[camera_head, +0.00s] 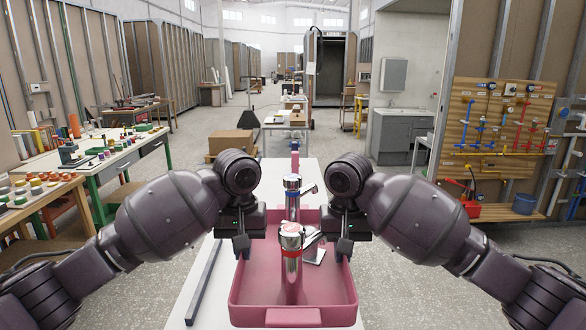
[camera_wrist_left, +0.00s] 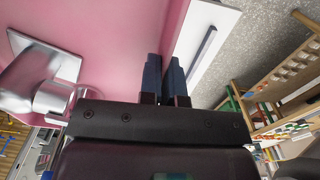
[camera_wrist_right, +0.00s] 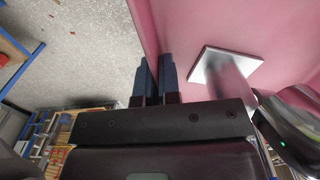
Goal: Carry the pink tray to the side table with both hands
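The pink tray (camera_head: 293,317) is in front of me over a long white surface (camera_head: 190,305); I cannot tell whether it touches it. Two chrome faucets stand in it, a nearer one with a red ring (camera_head: 291,265) and a farther one with a blue ring (camera_head: 292,200). My left gripper (camera_head: 241,247) is at the tray's left wall, its fingers close together on either side of it in the left wrist view (camera_wrist_left: 165,65). My right gripper (camera_head: 345,247) is at the right wall in the same way, as the right wrist view (camera_wrist_right: 153,68) shows. My arms hide part of the walls.
A dark bar (camera_head: 205,285) lies on the white surface left of the tray. A workbench with coloured items (camera_head: 95,155) stands at left. A wooden pipe board (camera_head: 500,130) and grey sink cabinet (camera_head: 395,135) are at right. A cardboard box (camera_head: 231,142) and a cart (camera_head: 287,122) stand farther back.

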